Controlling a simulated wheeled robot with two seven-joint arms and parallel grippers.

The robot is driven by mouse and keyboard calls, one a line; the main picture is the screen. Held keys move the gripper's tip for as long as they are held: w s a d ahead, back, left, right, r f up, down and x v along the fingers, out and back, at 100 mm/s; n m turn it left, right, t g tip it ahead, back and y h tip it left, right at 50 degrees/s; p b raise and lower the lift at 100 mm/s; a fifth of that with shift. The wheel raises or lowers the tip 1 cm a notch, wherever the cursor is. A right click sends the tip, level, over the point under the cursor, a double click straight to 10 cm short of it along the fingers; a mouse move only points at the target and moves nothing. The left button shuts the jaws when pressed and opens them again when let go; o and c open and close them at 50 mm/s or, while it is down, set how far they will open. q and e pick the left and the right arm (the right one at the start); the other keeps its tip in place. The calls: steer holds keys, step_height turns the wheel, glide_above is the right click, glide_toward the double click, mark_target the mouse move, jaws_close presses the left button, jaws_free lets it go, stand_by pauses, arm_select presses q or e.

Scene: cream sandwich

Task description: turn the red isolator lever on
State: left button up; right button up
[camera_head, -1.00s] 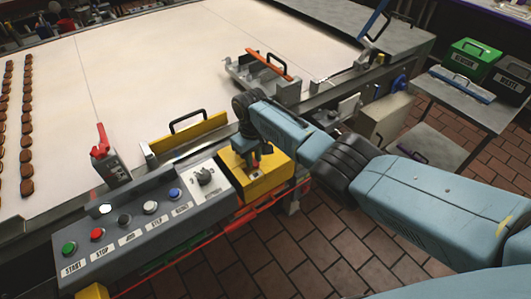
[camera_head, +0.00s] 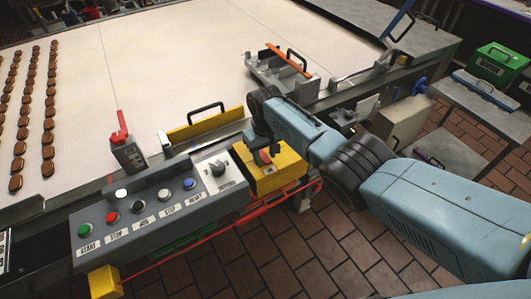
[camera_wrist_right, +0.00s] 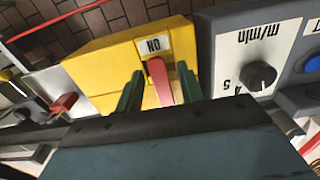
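The red isolator lever (camera_wrist_right: 160,82) sits on the front of a yellow box, below an "ON" label (camera_wrist_right: 154,46) that appears upside down in the right wrist view. Its upper end is close to the label. My right gripper (camera_wrist_right: 160,90) is open, with one green finger on each side of the lever and a visible gap to each. My left gripper is not in view.
A grey control panel (camera_head: 160,222) with several buttons and a knob (camera_head: 217,168) adjoins the yellow box. A grey device with a red handle (camera_head: 122,128) stands at the edge of the pale conveyor (camera_head: 200,70). Rows of brown biscuits (camera_head: 49,110) lie at left.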

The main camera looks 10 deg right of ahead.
mark_target(265, 158)
stand_by(0.3)
steer(key=shift+r, duration=0.4)
steer(key=shift+r+p, duration=0.95)
steer(key=shift+r, duration=5.35)
